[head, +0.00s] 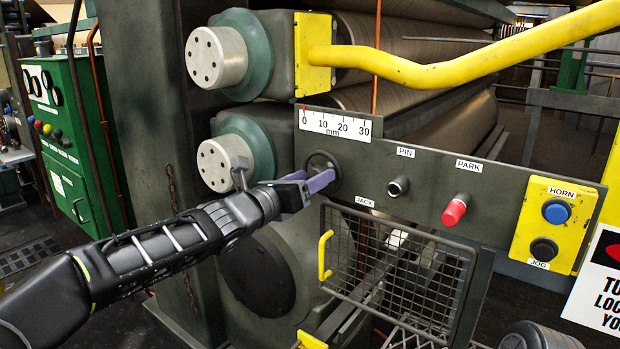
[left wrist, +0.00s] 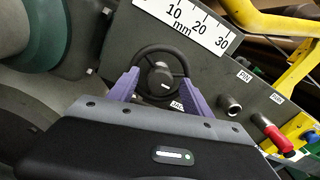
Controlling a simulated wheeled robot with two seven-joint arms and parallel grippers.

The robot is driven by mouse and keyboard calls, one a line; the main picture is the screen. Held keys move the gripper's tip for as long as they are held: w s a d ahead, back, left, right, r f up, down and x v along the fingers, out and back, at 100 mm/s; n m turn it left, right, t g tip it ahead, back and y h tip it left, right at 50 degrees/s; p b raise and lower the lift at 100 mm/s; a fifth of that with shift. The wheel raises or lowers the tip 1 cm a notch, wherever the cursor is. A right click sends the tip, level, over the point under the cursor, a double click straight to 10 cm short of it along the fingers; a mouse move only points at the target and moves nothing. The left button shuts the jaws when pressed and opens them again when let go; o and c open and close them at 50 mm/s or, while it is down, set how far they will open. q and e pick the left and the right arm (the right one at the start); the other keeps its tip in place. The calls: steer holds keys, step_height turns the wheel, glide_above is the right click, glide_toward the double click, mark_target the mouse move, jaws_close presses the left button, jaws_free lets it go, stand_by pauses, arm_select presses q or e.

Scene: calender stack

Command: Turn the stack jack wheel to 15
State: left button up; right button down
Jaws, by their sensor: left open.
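The jack wheel (head: 322,160) is a small black handwheel on the grey panel, above the JACK label. In the left wrist view the wheel (left wrist: 160,52) shows its rim and hub. My left gripper (head: 318,182) is open at the wheel, with its purple fingers (left wrist: 150,84) to either side of the rim's lower part. I cannot tell whether they touch it. The mm scale (head: 335,124) above the wheel runs 0, 10, 20, 30. A red pointer (head: 304,108) stands at about 0. My right gripper is not in view.
Right of the wheel are the PIN knob (head: 398,186), the red PARK handle (head: 455,210) and a yellow box (head: 553,225) with HORN and JOG buttons. A wire mesh guard (head: 400,275) with a yellow handle hangs below. A yellow bar (head: 440,70) and large rollers (head: 440,125) are above and behind.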

arm_select(q)
jaws_close()
stand_by(0.6)
